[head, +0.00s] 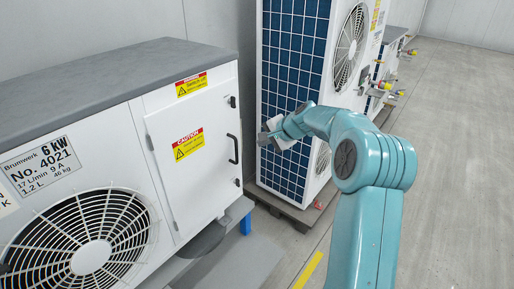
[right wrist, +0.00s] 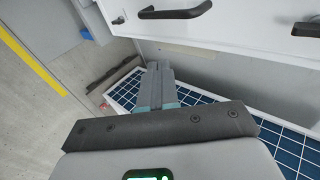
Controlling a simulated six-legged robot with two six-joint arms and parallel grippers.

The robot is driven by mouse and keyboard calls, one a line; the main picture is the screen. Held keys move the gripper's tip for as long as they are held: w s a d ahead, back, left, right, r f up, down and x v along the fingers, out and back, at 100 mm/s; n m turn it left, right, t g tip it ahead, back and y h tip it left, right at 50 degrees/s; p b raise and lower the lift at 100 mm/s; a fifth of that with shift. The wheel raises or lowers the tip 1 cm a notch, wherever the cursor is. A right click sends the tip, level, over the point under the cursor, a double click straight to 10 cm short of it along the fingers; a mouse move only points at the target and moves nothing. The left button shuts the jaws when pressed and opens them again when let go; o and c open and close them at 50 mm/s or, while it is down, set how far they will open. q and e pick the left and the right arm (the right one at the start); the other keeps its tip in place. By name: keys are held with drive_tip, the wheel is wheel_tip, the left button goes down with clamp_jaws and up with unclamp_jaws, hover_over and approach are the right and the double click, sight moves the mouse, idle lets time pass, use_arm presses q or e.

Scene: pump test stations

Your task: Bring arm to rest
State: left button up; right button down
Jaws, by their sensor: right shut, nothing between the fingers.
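My right arm (head: 372,165) comes in from the lower right in the head view, teal and bent at the elbow. Its gripper (head: 266,136) points left, in front of the blue gridded side of the tall white unit. In the right wrist view the gripper's grey fingers (right wrist: 160,75) are together with nothing between them. They appear apart from the white cabinet door in that view. My left gripper cannot be made out in either view.
A white unit (head: 105,125) with a grey top, fan grille and door handle (head: 233,149) stands at left. A tall unit (head: 333,100) with a blue grid side stands behind on a dark base. Open concrete floor (head: 455,150) lies at right, with a yellow stripe (head: 308,270).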

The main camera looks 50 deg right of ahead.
drive_tip(key=a+f+n+g+y, duration=0.3)
drive_tip(key=a+f+n+g, duration=0.25)
drive_tip(key=a+f, duration=1.75)
drive_tip(key=s+a+f+n+g, duration=0.1)
drive_tip(key=s+a+f+n, duration=0.3)
drive_tip(key=s+a, duration=0.2)
drive_tip(key=s+a+f+n+g+y, duration=0.1)
drive_tip(key=s+a+f+n, duration=0.2)
drive_tip(key=s+a, duration=0.4)
drive_tip(key=s+a+f+n+g+y, duration=0.1)
drive_tip(key=s+a+f+n, duration=0.3)
drive_tip(key=s+a, duration=0.3)
drive_tip(key=a, duration=0.4)
drive_tip(key=shift+a+f+n, duration=0.25)
drive_tip(key=shift+f+n, duration=0.05)
drive_tip(key=shift+n, duration=0.05)
drive_tip(key=shift+g, duration=0.25)
drive_tip(key=shift+d, duration=0.1)
